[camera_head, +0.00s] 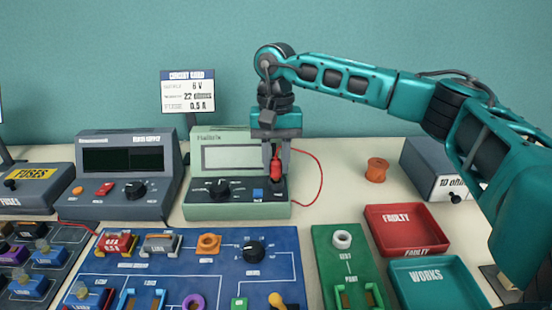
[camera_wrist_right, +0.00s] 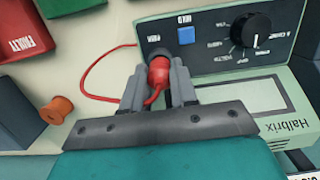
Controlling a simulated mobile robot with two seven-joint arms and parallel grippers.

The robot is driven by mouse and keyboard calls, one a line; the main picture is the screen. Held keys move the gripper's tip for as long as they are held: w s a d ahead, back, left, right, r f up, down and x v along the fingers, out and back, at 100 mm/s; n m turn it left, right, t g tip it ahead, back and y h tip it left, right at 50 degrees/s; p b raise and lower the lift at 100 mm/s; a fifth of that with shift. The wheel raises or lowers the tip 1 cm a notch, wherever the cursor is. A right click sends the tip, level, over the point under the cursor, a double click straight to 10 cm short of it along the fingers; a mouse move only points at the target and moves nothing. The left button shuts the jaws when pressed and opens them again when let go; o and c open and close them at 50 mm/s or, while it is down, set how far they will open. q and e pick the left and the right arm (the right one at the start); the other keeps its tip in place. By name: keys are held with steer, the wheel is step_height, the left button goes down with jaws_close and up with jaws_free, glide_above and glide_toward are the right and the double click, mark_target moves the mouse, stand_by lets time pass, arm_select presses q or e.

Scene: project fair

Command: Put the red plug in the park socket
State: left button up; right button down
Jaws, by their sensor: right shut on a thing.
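My right gripper (camera_head: 277,170) is shut on the red plug (camera_head: 276,167), above the right side of the green meter's (camera_head: 196,207) dark front panel. In the right wrist view the red plug (camera_wrist_right: 158,72) sits between the fingers of the gripper (camera_wrist_right: 157,80), with its far end close to the panel (camera_wrist_right: 213,40). A label at the panel's edge there seems to read PARK. A red lead (camera_head: 321,180) runs from the plug. My left gripper is not in view.
A blue button (camera_head: 258,195) and black dial (camera_head: 220,188) are left of the plug. A grey power supply (camera_head: 125,172) stands further left. The blue circuit board (camera_head: 200,275) lies in front. An orange spool (camera_head: 376,169), red tray (camera_head: 404,215) and teal tray (camera_head: 440,258) are right.

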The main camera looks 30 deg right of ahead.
steer(key=shift+f+b, duration=0.35)
steer(key=shift+f, duration=0.25)
stand_by(0.4)
steer(key=shift+c, duration=1.6)
jaws_free()
steer(key=shift+r, duration=0.15)
steer(key=shift+r+p, duration=3.05)
steer(key=shift+r, duration=0.85)
